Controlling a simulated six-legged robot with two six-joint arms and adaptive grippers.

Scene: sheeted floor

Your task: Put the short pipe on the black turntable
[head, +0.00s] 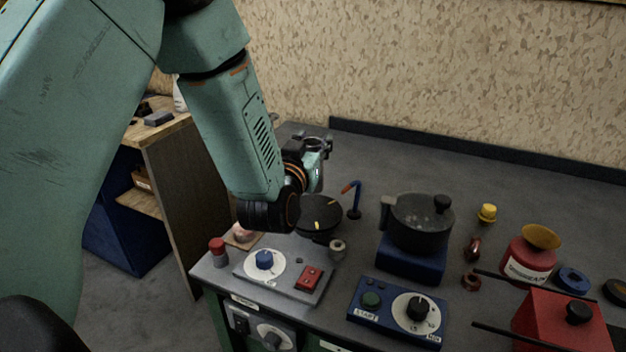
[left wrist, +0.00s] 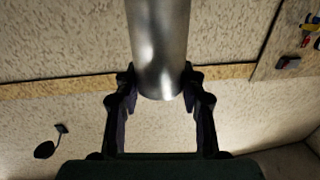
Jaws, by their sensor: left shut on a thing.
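The short pipe (left wrist: 160,50) is a shiny grey metal cylinder in the left wrist view. My left gripper (left wrist: 158,90) is shut on it, with one dark finger on each side near its end. In the head view my left gripper (head: 318,147) is above the bench, behind the forearm, and the pipe is hard to make out there. The black turntable (head: 318,215) is a dark round disc with yellow marks, on the bench below the gripper. My arm's wrist covers part of its left side. My right gripper is not in view.
A control panel (head: 283,275) with a blue knob and red switch stands in front of the turntable. A bent blue tube (head: 355,200) and a dark pot (head: 420,222) on a blue base stand to its right. A red box (head: 565,325) is at front right. The back of the bench is clear.

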